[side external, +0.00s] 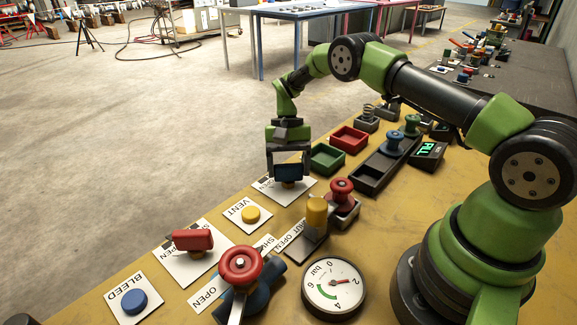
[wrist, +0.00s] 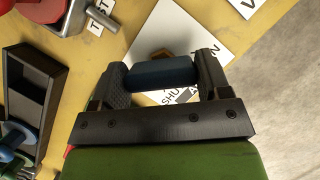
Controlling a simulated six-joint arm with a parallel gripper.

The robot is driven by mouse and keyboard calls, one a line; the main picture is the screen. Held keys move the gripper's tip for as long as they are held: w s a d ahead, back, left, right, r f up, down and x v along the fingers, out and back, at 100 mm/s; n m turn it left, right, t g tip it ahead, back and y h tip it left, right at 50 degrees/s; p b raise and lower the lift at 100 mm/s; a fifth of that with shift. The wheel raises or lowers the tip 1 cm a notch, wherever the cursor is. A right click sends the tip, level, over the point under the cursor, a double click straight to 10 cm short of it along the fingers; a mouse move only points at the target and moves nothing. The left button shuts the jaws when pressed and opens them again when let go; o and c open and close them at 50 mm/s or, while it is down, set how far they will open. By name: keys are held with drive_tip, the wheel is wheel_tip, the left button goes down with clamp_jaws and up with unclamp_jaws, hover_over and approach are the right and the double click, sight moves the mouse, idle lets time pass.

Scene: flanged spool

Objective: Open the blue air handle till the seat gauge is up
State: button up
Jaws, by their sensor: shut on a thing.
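The blue air handle (side external: 291,171) sits over a white plate (side external: 304,190) lettered OPEN, mostly hidden by my gripper (side external: 288,167). In the wrist view the handle (wrist: 160,78) lies crosswise between my two fingers (wrist: 161,70), and my gripper is shut on it. The letters SHU and a final N show on the plate (wrist: 152,35) there. A round dial marked bar (side external: 334,284) lies at the front, its red needle pointing right, near the 2, away from the green arc at lower left. I cannot tell whether it is the seat gauge.
A red-handled valve (side external: 241,265), a red handle (side external: 193,240), a yellow button (side external: 251,215), a blue button (side external: 134,301) and a yellow-capped lever (side external: 317,211) stand nearby. Red (side external: 349,139) and green (side external: 327,157) trays and a black rack (side external: 370,180) lie beyond. A display (side external: 428,151) reads ALL.

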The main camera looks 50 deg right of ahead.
idle(0.3)
drive_tip(key=o, duration=0.9)
drive_tip(key=shift+v, duration=3.75)
drive_tip(key=shift+r, duration=0.1)
